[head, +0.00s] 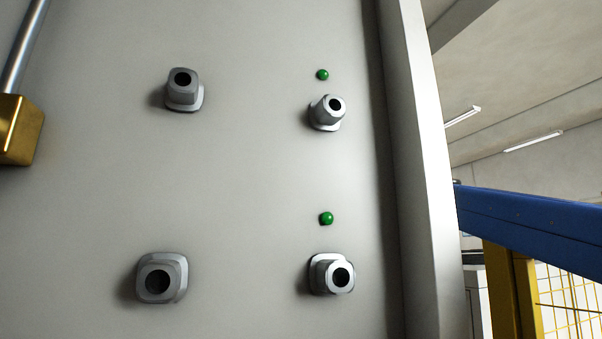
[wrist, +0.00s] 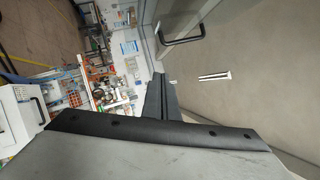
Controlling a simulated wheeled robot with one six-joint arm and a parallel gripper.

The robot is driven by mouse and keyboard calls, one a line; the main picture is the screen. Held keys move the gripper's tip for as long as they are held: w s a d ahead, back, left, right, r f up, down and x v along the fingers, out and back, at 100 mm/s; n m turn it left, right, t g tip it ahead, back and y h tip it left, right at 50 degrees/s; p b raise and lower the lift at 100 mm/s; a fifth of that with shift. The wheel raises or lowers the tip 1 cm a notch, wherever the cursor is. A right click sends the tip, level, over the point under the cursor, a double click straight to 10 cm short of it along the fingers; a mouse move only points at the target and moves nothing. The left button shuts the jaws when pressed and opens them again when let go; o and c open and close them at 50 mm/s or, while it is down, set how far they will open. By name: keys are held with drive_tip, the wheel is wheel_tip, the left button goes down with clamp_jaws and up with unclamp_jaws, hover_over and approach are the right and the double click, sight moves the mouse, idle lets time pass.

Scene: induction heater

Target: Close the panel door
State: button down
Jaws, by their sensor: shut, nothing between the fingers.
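In the wrist view, a grey panel with a black bar handle (wrist: 195,28) is at the top, right of centre; it looks like the panel door, but its full outline is unclear. My gripper (wrist: 158,78) shows as dark fingers held together, rising from the black-edged grey wrist part at the bottom. No object shows between the fingers. The fingertips appear below and left of the handle, apart from it in the picture; the depth gap cannot be told. The head view shows neither my gripper nor the handle.
In the head view, a grey panel face (head: 240,170) carries several protruding grey sockets and two green lamps (head: 326,218). A brass block (head: 18,128) with a rod is at left. A blue beam (head: 530,222) and yellow fencing stand at right. Cluttered shelves (wrist: 122,55) show in the wrist view.

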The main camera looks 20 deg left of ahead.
drive_tip(key=s+a+r+x, duration=0.1)
drive_tip(key=s+x, duration=0.1)
drive_tip(key=x, duration=1)
drive_tip(key=shift+a, duration=0.3)
drive_tip(key=shift+s+r, duration=0.1)
drive_tip(key=shift+a, duration=0.1)
